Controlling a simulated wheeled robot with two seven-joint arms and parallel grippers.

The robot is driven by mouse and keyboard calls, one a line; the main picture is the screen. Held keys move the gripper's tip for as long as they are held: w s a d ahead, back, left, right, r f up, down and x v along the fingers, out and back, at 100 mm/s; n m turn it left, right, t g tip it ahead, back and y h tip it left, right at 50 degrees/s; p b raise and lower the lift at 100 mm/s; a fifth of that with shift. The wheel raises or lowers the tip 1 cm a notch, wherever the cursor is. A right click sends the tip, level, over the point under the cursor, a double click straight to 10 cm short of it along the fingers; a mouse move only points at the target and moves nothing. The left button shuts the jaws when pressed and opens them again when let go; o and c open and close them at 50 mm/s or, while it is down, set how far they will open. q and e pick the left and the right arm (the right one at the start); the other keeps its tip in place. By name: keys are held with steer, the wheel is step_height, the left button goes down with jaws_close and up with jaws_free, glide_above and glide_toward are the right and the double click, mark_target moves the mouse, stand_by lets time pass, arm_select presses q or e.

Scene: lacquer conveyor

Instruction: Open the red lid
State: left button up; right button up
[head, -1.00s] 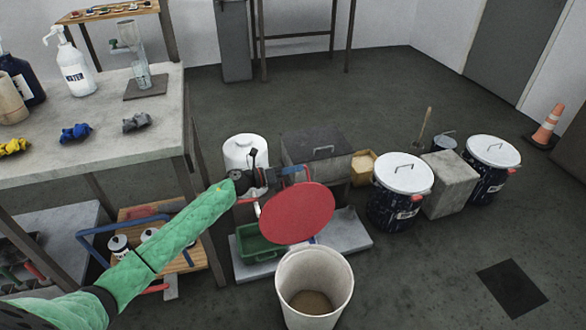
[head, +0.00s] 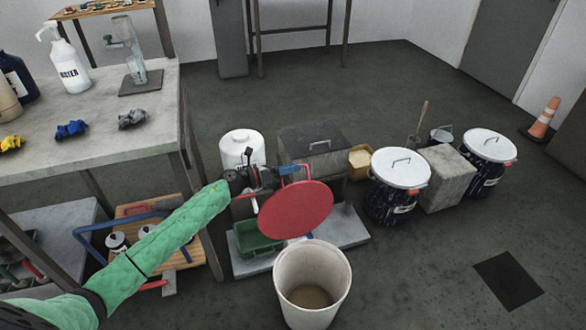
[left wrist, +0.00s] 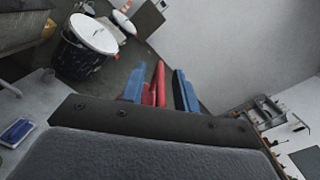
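The red lid (head: 296,211) is a round disc that is off the white bucket (head: 313,262) and held tilted above its back rim. The bucket stands open on the floor, with brownish contents visible inside. My left gripper (head: 284,177) is at the lid's upper edge, by its red handle. In the left wrist view the blue fingers (left wrist: 160,88) stand on either side of the red handle (left wrist: 161,80), and it looks held between them. The exact finger contact is hard to see. My right gripper is in neither view.
A green bin (head: 254,240) and a grey box (head: 312,145) stand behind the lid. Lidded drums (head: 400,170) and a concrete block (head: 447,178) are to the right. A workbench (head: 150,110) is at the left. The floor right of the bucket is clear.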

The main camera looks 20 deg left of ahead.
arm_select(q)
steer(key=v, duration=0.6)
steer(key=shift+s+a+b, duration=0.25)
steer(key=shift+a+b, duration=0.05)
steer(key=shift+b, duration=0.1)
steer(key=shift+c, duration=0.2)
